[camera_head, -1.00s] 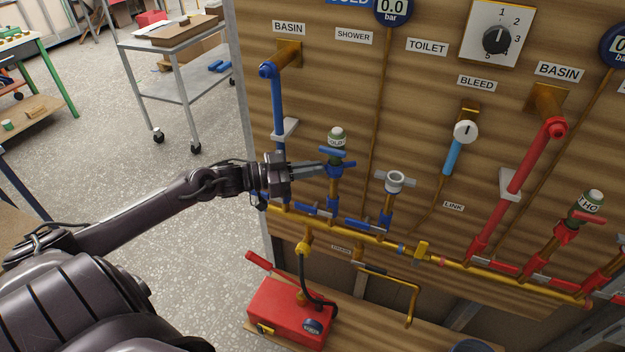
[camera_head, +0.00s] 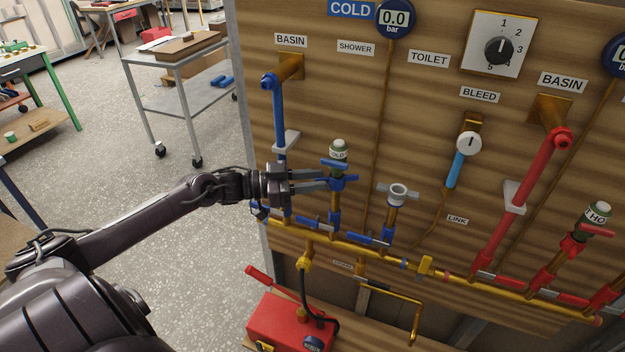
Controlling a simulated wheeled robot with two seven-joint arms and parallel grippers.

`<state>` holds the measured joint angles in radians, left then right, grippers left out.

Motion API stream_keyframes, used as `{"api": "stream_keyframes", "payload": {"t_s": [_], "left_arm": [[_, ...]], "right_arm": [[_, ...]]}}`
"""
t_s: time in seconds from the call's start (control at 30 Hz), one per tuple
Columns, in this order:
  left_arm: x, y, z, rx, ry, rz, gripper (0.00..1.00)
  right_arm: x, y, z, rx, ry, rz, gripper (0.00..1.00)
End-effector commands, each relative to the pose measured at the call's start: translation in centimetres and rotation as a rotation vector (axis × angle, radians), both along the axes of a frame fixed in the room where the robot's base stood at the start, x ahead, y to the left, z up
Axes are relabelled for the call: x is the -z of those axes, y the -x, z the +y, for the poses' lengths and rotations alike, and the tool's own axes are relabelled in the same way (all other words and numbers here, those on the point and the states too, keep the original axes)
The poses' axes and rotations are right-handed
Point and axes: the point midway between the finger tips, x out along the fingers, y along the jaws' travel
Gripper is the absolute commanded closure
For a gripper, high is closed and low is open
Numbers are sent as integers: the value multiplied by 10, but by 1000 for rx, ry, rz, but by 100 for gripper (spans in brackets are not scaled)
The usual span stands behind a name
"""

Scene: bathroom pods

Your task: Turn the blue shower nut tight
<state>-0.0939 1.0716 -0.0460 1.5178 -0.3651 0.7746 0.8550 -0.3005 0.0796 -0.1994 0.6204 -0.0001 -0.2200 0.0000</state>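The blue shower nut (camera_head: 337,183) sits on the shower riser, just under the cold valve with its blue handle (camera_head: 334,165) and green-and-white cap (camera_head: 339,150). My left gripper (camera_head: 325,180) comes in from the left at the nut's height. Its two fingers are spread, with a gap between them, and the tips end at the nut's left side. I cannot tell whether they touch it. My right gripper is out of view.
The blue basin pipe (camera_head: 278,120) stands close behind my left gripper. A grey-capped toilet stub (camera_head: 397,195) rises to the right. The yellow manifold (camera_head: 345,248) runs below, above a red pump box (camera_head: 290,325). Open floor lies left.

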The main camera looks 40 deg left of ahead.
Motion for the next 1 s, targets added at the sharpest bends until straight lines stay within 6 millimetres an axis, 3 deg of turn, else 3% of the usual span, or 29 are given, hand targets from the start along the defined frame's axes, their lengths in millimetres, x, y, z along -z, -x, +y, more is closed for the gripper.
{"api": "stream_keyframes", "payload": {"t_s": [0.27,0.73,1.0], "left_arm": [[2,7,7,-1,0,3,71],[2,48,50,0,0,3,71],[0,54,56,1,-1,-1,71]], "right_arm": [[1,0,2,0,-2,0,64],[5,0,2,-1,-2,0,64],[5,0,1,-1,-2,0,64]]}}
